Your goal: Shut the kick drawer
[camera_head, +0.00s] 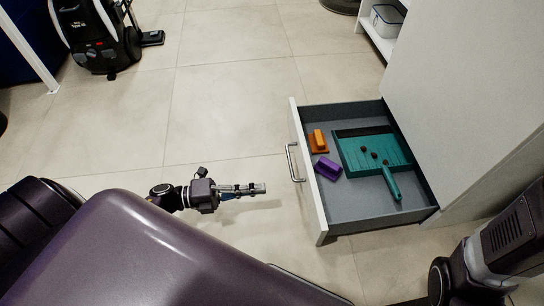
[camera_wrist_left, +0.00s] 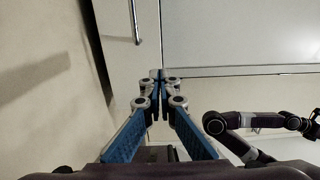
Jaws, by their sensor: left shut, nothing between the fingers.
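The kick drawer (camera_head: 308,165) is pulled out of the white cabinet (camera_head: 460,90) at floor level, its inside exposed. A metal bar handle (camera_head: 291,163) is on its pale front; the handle also shows at the top of the left wrist view (camera_wrist_left: 136,22). My left gripper (camera_head: 262,188) is shut and empty, on the outer side of the drawer front. In the head view its tips are left of and a little below the handle, with a gap to the front. The shut blue-backed fingers show in the left wrist view (camera_wrist_left: 158,76). My right gripper is not visible; only arm links show.
Inside the drawer are a teal dustpan (camera_head: 365,150) with a handle and several brown bits, an orange block (camera_head: 318,141) and a purple block (camera_head: 328,167). A black vacuum cleaner (camera_head: 95,35) stands at the upper left. The tiled floor (camera_head: 220,110) left of the drawer is clear.

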